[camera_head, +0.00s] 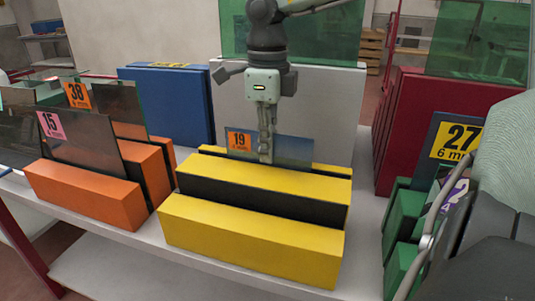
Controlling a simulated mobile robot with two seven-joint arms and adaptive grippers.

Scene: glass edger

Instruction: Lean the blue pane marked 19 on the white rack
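The blue pane marked 19 (294,150) stands upright between the yellow blocks (250,240), its lower part hidden by them. Its orange label (239,140) faces me. My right gripper (266,158) points straight down at the pane's top edge, with a finger in front of its face, right of the label. The far finger is hidden, so I cannot tell whether the fingers press on the pane. The white rack (335,105) stands behind the yellow blocks, its broad face partly hidden by my gripper. My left gripper is not in view.
Orange blocks (90,193) on the left hold panes marked 15 (85,142) and 38 (118,105). A blue rack (178,98) and red rack (425,120) flank the white one. Green blocks (403,215) and a pane marked 27 (447,145) stand right. Green glass (320,35) rises behind.

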